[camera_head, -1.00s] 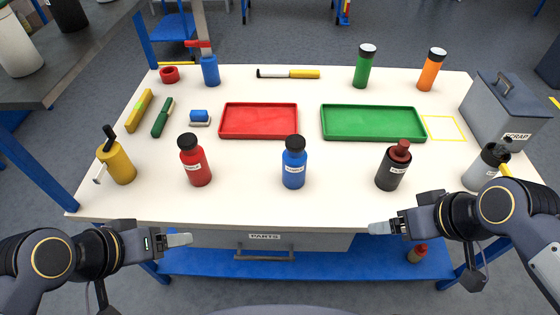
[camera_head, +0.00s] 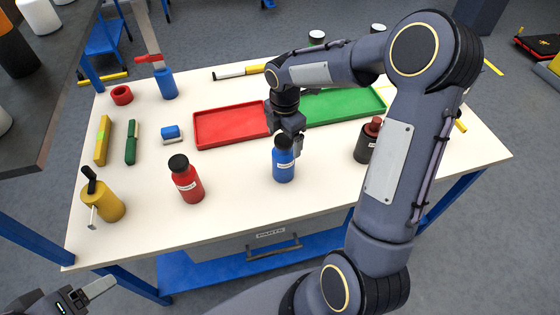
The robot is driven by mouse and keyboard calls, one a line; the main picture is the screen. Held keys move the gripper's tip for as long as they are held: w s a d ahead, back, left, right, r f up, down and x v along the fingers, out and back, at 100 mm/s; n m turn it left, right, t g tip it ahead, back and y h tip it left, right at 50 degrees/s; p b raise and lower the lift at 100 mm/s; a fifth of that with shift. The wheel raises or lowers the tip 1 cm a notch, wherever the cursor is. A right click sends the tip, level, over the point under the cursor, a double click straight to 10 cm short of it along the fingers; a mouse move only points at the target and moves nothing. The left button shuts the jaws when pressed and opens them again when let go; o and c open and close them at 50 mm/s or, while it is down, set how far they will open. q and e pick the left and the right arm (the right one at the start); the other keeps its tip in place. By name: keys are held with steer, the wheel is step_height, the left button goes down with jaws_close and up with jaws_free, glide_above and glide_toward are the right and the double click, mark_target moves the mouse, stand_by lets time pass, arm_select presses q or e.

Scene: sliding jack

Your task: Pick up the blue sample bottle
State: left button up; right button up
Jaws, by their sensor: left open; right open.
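The blue sample bottle (camera_head: 284,165) stands upright on the white table, with a black cap and a white label. My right gripper (camera_head: 292,148) points down right at the bottle's cap, its fingers open and partly hidden by the cap and the wrist. I cannot tell whether the fingers touch the bottle. My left gripper (camera_head: 98,288) is open and empty at the lower left, off the table's front edge.
A red bottle (camera_head: 187,182) stands left of the blue one, and a dark bottle (camera_head: 367,142) stands to the right, close to my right arm. Behind lie a red tray (camera_head: 215,145) and a green tray (camera_head: 345,115). A yellow can (camera_head: 104,205) stands at the left.

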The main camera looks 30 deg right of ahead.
mark_target(283, 160)
step_height(283, 160, down, 4)
steer(key=shift+a+f+p, duration=0.1)
steer(key=shift+f+p, duration=0.15)
steer(key=shift+p, duration=0.05)
steer(key=shift+c, duration=0.2)
steer(key=c, duration=1.4)
steer(key=shift+r, duration=0.1)
